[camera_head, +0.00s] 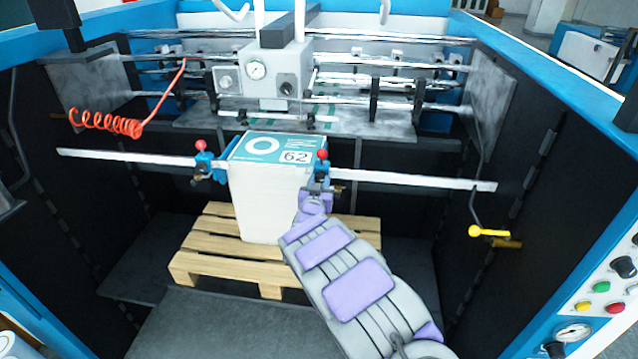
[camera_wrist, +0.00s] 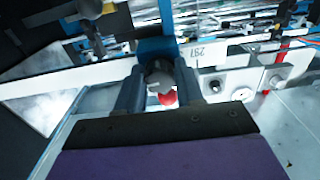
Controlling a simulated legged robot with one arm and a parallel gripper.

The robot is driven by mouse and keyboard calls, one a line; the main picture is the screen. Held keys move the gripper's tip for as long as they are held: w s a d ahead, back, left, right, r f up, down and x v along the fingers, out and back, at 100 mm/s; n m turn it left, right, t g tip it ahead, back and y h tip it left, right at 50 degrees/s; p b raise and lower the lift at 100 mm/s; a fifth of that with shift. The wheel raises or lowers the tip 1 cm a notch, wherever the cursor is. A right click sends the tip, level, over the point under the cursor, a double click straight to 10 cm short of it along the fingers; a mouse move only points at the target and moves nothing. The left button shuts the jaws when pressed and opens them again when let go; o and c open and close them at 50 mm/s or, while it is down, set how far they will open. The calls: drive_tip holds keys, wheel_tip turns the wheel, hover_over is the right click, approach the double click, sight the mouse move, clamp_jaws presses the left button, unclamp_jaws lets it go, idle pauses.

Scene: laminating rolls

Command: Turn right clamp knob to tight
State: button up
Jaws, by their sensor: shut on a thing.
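The right clamp (camera_head: 322,170) is blue with a red ball on top and sits on the metal rail (camera_head: 410,181) at the right edge of the paper stack (camera_head: 272,195). My gripper (camera_head: 315,192) reaches it from the front and below. In the wrist view the two dark fingers of my gripper (camera_wrist: 158,85) are closed on either side of the round greyish clamp knob (camera_wrist: 157,76).
The left clamp (camera_head: 204,163) with its red ball sits on the same rail. The stack stands on a wooden pallet (camera_head: 205,256). A yellow-handled lever (camera_head: 488,231) hangs at the right wall. A coiled red hose (camera_head: 105,123) is at the left. The floor in front is clear.

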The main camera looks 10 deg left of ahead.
drive_tip(key=shift+a+r+m, duration=0.1)
drive_tip(key=shift+m, duration=0.6)
drive_tip(key=o, duration=1)
drive_tip(key=shift+s, duration=0.1)
drive_tip(key=s, duration=1.7)
drive_tip(key=shift+a+p, duration=0.35)
drive_tip(key=shift+a, duration=0.05)
